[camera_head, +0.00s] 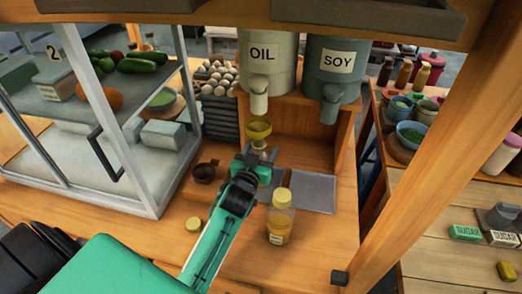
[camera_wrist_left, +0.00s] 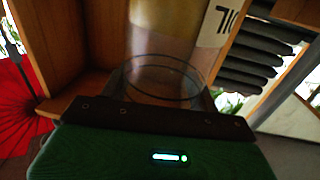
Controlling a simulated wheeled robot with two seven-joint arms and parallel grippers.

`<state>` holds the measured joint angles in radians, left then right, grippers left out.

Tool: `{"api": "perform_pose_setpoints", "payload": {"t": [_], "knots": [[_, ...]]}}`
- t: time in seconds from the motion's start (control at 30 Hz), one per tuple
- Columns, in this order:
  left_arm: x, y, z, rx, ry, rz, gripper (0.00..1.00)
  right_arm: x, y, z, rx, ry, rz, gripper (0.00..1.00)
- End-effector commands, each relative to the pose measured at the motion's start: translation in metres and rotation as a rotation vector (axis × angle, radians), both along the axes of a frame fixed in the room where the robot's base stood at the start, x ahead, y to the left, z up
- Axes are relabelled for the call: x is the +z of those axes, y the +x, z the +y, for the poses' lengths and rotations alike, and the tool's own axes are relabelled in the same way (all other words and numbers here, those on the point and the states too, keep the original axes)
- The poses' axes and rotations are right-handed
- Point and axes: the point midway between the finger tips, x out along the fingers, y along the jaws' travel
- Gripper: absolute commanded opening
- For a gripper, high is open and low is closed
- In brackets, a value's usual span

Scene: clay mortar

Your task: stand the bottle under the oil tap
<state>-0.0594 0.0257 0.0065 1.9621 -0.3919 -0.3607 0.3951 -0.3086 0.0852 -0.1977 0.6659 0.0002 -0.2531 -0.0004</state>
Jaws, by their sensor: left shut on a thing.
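The oil tap (camera_head: 259,103) hangs from the pale tank marked OIL (camera_head: 268,75). My left gripper (camera_head: 263,164) is below the tap, shut on a clear bottle, whose pale upper part (camera_head: 259,147) shows just past the fingers. A yellow funnel-like piece (camera_head: 258,127) is right above it, under the spout; I cannot tell whether they touch. In the left wrist view the clear round glass (camera_wrist_left: 165,78) stands between the jaws (camera_wrist_left: 160,105). The base of the held bottle is hidden in the head view. My right gripper is not in view.
A second bottle with yellow contents (camera_head: 280,220) stands on the counter in front. The SOY tap (camera_head: 329,103) is at the right, a glass case (camera_head: 95,190) at the left.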

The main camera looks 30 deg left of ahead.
Motion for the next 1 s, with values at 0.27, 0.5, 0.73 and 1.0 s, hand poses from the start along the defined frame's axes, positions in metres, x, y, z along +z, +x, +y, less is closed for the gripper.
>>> {"api": "perform_pose_setpoints", "payload": {"t": [0.27, 0.5, 0.73, 1.0], "knots": [[-0.002, 0.0, 0.0, 0.0, 0.0, 0.001, 0.84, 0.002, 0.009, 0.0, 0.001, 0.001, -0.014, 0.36], [0.001, -0.002, 0.0, 0.0, 0.0, 0.001, 0.84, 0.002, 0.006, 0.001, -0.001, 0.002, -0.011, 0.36], [-0.001, -0.034, -0.005, 0.001, -0.001, 0.003, 0.84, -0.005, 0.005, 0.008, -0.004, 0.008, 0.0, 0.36], [-0.001, -0.085, -0.012, 0.001, -0.001, 0.003, 0.84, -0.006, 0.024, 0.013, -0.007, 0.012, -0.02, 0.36]]}}
